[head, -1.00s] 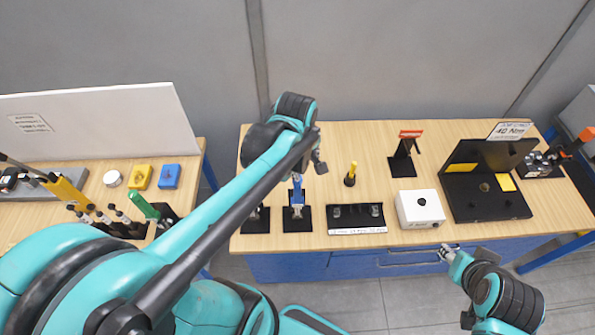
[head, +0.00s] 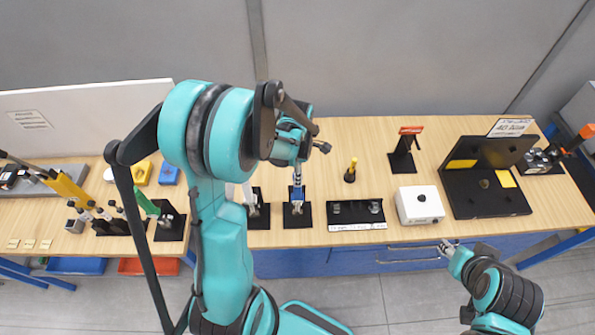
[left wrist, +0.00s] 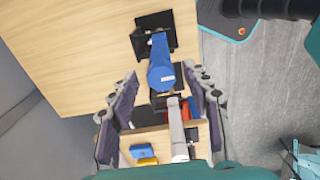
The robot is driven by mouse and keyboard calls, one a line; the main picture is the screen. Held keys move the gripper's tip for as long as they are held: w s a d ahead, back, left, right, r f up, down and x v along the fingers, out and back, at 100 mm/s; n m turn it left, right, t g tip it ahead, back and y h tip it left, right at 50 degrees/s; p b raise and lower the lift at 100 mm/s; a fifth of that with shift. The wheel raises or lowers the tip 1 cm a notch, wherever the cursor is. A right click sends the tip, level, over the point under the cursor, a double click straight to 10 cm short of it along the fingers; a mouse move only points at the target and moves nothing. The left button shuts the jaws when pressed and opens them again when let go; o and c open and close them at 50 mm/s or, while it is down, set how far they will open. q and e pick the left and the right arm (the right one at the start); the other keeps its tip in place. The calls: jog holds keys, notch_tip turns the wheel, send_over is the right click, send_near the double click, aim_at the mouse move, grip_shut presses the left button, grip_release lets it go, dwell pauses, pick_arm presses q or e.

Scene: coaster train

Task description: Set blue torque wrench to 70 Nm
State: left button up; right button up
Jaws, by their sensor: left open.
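The blue torque wrench (head: 297,193) stands in a black holder near the front of the wooden table, left of the middle. In the left wrist view its blue handle (left wrist: 161,65) shows beyond my fingertips, with a small white label. My left gripper (head: 320,147) is above and behind the wrench in the head view. In the left wrist view the left gripper (left wrist: 160,88) is open, its fingers spread on either side, apart from the blue handle. The wrench's scale is too small to read. My right gripper (head: 446,248) is low at the table's front edge; its jaws are too small to judge.
A grey-handled tool (left wrist: 177,125) stands close by the blue wrench. A black tray (head: 340,224), a white box with a black knob (head: 405,207) and a black open case (head: 490,205) lie to the right. A "40 Nm" sign (head: 510,127) stands behind.

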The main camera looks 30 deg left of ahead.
pick_arm(q)
jog(key=shift+f, duration=0.15)
grip_shut()
jog(key=shift+f+m+b, duration=0.1)
jog(key=shift+m+b, duration=0.65)
jog(key=shift+m, duration=0.25)
jog(key=shift+m+b, duration=0.35)
jog(key=shift+m, duration=0.25)
dwell(0.4)
